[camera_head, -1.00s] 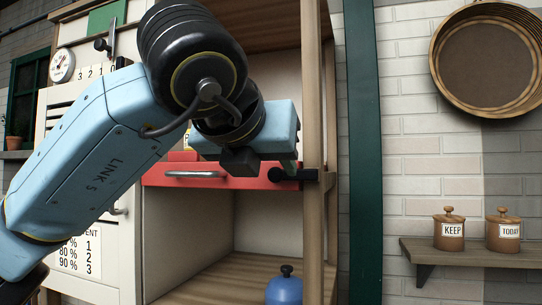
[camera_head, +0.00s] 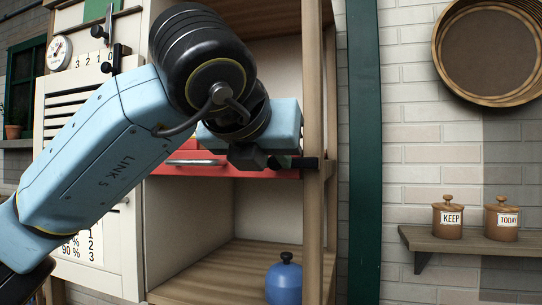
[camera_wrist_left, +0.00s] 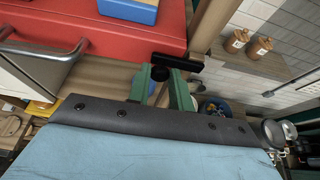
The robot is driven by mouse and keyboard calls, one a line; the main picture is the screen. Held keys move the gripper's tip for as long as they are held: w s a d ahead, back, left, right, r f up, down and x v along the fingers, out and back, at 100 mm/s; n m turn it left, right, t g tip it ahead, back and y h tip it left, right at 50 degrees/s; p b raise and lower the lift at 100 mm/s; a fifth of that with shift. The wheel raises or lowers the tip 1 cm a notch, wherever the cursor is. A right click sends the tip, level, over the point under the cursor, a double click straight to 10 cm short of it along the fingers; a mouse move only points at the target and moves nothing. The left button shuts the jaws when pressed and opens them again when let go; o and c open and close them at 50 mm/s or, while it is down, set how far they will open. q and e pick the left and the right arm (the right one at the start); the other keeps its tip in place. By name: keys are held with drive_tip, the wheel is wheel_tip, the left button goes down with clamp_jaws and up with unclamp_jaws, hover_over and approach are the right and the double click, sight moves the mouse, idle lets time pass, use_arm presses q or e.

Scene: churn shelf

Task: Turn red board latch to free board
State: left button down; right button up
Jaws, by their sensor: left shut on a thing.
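The red board (camera_head: 225,172) lies across the shelf front, with a silver bar handle (camera_head: 197,162). It fills the upper left of the left wrist view (camera_wrist_left: 105,30). The black latch (camera_head: 311,163) sits at the board's right end by the wooden post; in the left wrist view its bar (camera_wrist_left: 182,64) lies nearly level, slightly tilted. My left gripper (camera_wrist_left: 161,77) has its green fingers on either side of the latch's black knob and is shut on it. In the head view the wrist hides most of the fingers. My right gripper is not in view.
The wooden post (camera_head: 313,225) stands close to the latch. A blue lidded pot (camera_head: 284,281) stands on the lower shelf. Two brown jars (camera_head: 448,218) sit on a wall shelf (camera_head: 470,243) at right. A blue object (camera_wrist_left: 130,9) rests on the board.

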use_arm(q)
drive_tip(key=shift+r, duration=0.1)
drive_tip(key=shift+s+d+r+m+t+y+b, duration=0.3)
drive_tip(key=shift+d+r+m+t+y+b, duration=0.5)
drive_tip(key=shift+m, duration=1.45)
drive_tip(key=shift+s+d+r+m+t+y+b, duration=0.4)
drive_tip(key=shift+d+m+t+y+b, duration=0.85)
drive_tip(key=shift+m, duration=1.05)
drive_tip(key=shift+s+d+r+m+t+y+b, duration=0.25)
drive_tip(key=shift+d+r+m+t+y+b, duration=0.4)
drive_tip(key=shift+m+b, duration=1.15)
drive_tip(key=shift+d+m+p, duration=0.1)
drive_tip(key=shift+m+p, duration=0.35)
drive_tip(key=c, duration=1.3)
unclamp_jaws()
drive_tip(key=shift+f, duration=0.1)
drive_tip(key=shift+o, duration=0.2)
